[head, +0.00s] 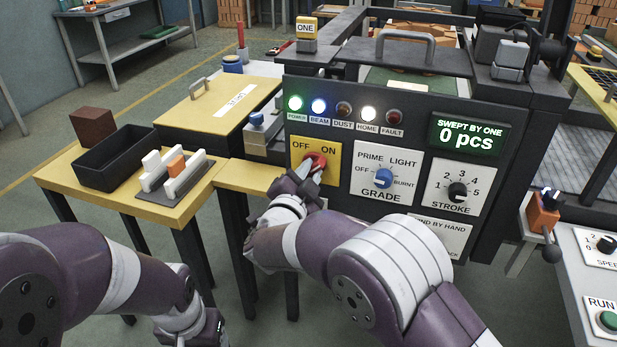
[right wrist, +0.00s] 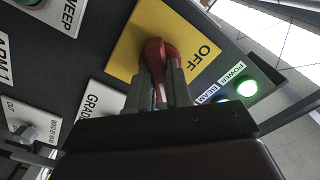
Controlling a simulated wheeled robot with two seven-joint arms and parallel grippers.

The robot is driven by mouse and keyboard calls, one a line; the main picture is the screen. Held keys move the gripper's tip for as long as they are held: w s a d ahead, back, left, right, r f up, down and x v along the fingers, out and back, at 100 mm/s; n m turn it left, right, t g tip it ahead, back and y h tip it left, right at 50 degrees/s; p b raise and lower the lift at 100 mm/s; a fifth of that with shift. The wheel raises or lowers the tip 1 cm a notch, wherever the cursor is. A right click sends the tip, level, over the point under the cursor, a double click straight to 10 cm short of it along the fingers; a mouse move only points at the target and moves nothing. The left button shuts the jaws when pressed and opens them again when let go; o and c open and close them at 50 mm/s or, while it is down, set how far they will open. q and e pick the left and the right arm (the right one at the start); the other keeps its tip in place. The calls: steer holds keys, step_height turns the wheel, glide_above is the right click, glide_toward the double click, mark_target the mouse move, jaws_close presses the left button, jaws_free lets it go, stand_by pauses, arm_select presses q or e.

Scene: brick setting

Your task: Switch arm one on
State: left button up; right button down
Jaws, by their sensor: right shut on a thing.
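A red switch knob (head: 316,161) sits on a yellow plate (head: 300,150) marked OFF and ON, on the dark control panel. My right gripper (head: 309,172) is shut on this knob. In the right wrist view the red knob (right wrist: 156,50) shows between the two grey fingers (right wrist: 163,85), with the word OFF beside it. The fingers hide part of the knob, so I cannot tell for sure which word it points to. A yellow block marked ONE (head: 306,28) stands on top of the machine. My left arm is at the lower left, and its fingers are out of the picture.
Power (head: 295,103), beam and home lamps are lit; dust and fault are dark. The display (head: 467,135) reads SWEPT BY ONE, 0 pcs. A blue grade knob (head: 383,178) and black stroke knob (head: 457,191) are close on the right. A black tray (head: 108,170) stands on the left table.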

steer(key=shift+r, duration=0.15)
steer(key=c, duration=1)
jaws_free()
steer(key=shift+c, duration=0.2)
steer(key=shift+w, duration=0.1)
steer(key=p+v, duration=0.1)
steer(key=v, duration=1.1)
steer(key=shift+s, duration=0.4)
